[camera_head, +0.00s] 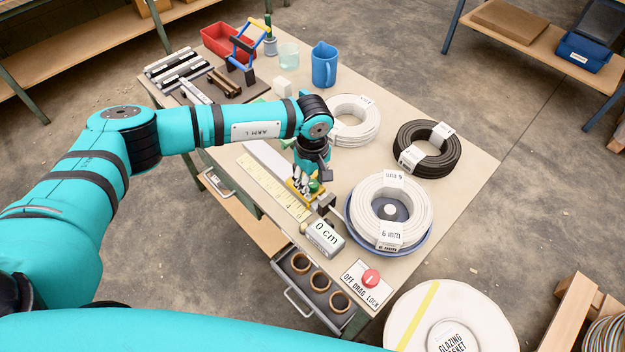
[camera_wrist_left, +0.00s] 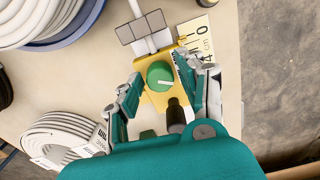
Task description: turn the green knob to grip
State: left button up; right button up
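The green knob (camera_wrist_left: 160,75) sits on a yellow block (camera_wrist_left: 158,97) in the left wrist view, with a white pointer line across its top. Dark lettering beside it is too small to read. My left gripper (camera_wrist_left: 165,97) is open, with one finger on each side of the knob; I see gaps, and cannot tell of any contact. In the head view my left gripper (camera_head: 309,184) points down over the yellow block, and the knob (camera_head: 314,187) is mostly hidden by it. My right gripper is not in view.
White cable coils (camera_head: 391,207) and a black coil (camera_head: 427,147) lie right of the gripper. A display reading 0 cm (camera_head: 324,238) and a red knob (camera_head: 371,278) marked OFF DRAG LOCK stand in front. A measuring scale (camera_head: 272,187) lies left. A drawer with rings (camera_head: 318,281) is open.

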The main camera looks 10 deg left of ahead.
pick_arm(q)
grip_shut()
jog(key=n+b, duration=0.2)
jog(key=shift+f+n, duration=0.15)
jog(key=shift+n, duration=0.15)
jog(key=n+b, duration=0.3)
jog(key=shift+n, duration=0.3)
jog(key=n+b, duration=0.2)
jog(key=n, duration=0.1)
jog(key=shift+n+b, duration=0.65)
jog(key=shift+n, duration=0.65)
jog(key=shift+r, duration=0.2)
